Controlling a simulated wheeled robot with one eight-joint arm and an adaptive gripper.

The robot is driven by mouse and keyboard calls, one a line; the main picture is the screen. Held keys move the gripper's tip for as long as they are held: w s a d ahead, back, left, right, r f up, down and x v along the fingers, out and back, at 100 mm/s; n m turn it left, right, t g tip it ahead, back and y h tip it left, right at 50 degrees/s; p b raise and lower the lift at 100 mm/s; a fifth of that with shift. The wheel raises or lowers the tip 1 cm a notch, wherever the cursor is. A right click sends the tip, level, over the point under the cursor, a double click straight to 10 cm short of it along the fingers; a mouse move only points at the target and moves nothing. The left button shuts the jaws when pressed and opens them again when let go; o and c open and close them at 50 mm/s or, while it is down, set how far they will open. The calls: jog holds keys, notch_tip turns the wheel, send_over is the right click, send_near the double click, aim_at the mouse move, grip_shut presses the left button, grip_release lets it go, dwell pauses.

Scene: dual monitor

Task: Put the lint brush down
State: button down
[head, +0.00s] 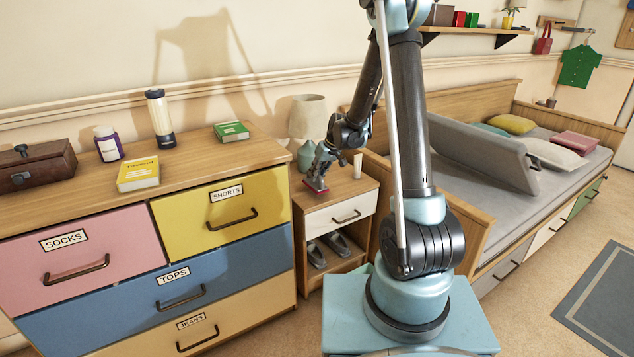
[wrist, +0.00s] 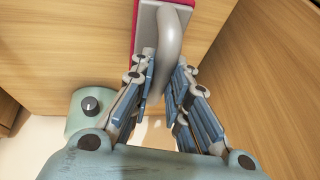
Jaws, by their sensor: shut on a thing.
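The lint brush has a pale grey handle (wrist: 170,42) and a red-edged base; its red edge (head: 316,187) shows below my gripper in the head view. My gripper (head: 324,174) is shut on the handle, with its fingers on both sides of it in the wrist view (wrist: 163,90). The brush is over the front left part of the wooden nightstand top (head: 342,190). Whether its base touches the wood, I cannot tell. The fingers hide part of the handle.
A lamp with a green base (head: 306,155) stands behind my gripper, and a small white bottle (head: 357,165) stands to its right. The dresser (head: 185,173) is to the left and the bed (head: 475,185) to the right. The nightstand's front right top looks clear.

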jog(key=shift+f, duration=1.5)
jog(key=c, duration=1.5)
grip_release()
jog(key=shift+c, duration=0.2)
jog(key=v, duration=1.2)
jog(key=s+d+r+m+h, duration=0.1)
jog(key=s+d+r+m, duration=0.1)
jog(key=s+d+r, duration=0.55)
jog(key=s+d+f+m+h, duration=0.1)
jog(key=s+d, duration=0.3)
jog(key=s, duration=0.6)
jog(key=s+d+f+m+h, duration=0.1)
jog(key=s+d+f, duration=0.1)
jog(key=s, duration=0.8)
jog(key=s+d+f+m+h, duration=0.1)
jog(key=s+d, duration=0.4)
jog(key=s, duration=0.5)
jog(key=shift+d+f+m, duration=0.3)
jog(key=shift+f+m, duration=0.3)
